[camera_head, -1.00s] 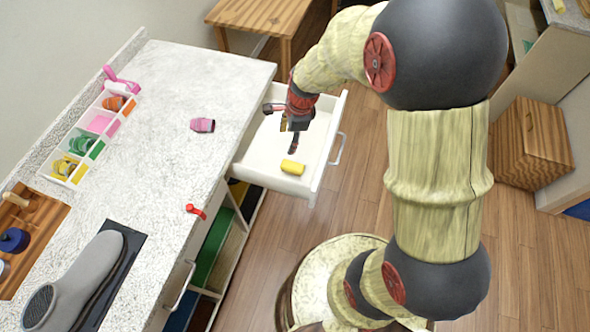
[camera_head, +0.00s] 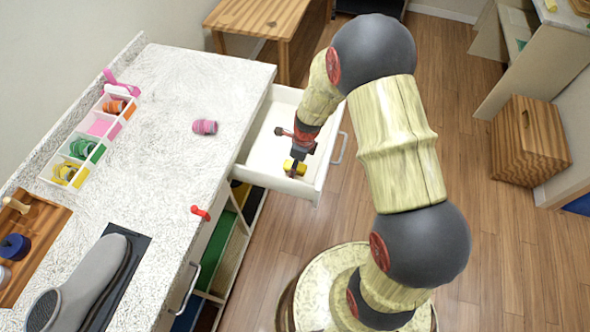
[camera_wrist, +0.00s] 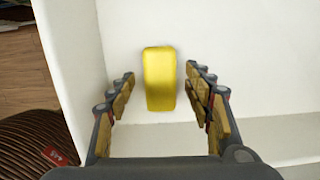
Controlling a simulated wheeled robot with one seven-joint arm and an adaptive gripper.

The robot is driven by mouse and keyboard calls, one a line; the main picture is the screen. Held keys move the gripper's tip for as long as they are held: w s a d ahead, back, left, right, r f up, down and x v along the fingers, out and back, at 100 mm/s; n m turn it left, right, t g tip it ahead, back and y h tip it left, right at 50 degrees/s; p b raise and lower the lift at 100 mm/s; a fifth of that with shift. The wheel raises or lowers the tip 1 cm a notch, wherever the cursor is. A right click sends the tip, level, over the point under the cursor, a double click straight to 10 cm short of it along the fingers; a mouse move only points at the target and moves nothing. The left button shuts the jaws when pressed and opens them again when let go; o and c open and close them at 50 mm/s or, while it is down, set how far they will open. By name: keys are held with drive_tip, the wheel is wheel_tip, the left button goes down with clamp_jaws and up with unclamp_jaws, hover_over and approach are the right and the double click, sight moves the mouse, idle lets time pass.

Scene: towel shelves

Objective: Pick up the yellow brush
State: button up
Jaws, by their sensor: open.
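The yellow brush (camera_head: 289,167) lies in the open white drawer (camera_head: 262,158), near the drawer's front corner. In the wrist view the yellow brush (camera_wrist: 159,79) is a plain rounded yellow block on the white drawer floor (camera_wrist: 240,60). My gripper (camera_wrist: 160,90) is open, with one finger on each side of the brush's near part and a gap on both sides. No contact shows. In the head view my gripper (camera_head: 296,170) is down inside the drawer and partly hides the brush.
The drawer's walls (camera_wrist: 75,70) stand close around my gripper. The speckled counter (camera_head: 170,150) beside it holds a pink striped object (camera_head: 204,127), a red item (camera_head: 200,213), a divided white organizer (camera_head: 60,150) and a grey boot-like object (camera_head: 80,280). A wooden crate (camera_head: 530,143) stands on the floor.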

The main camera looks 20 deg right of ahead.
drive_tip(key=shift+a+f, duration=0.1)
drive_tip(key=shift+f, duration=0.5)
drive_tip(key=shift+r, duration=0.1)
drive_tip(key=shift+c, duration=1)
drive_tip(key=c, duration=1.1)
clamp_jaws()
wheel_tip(320, 180, up, 10)
drive_tip(key=p, duration=0.3)
drive_tip(key=shift+w, duration=0.1)
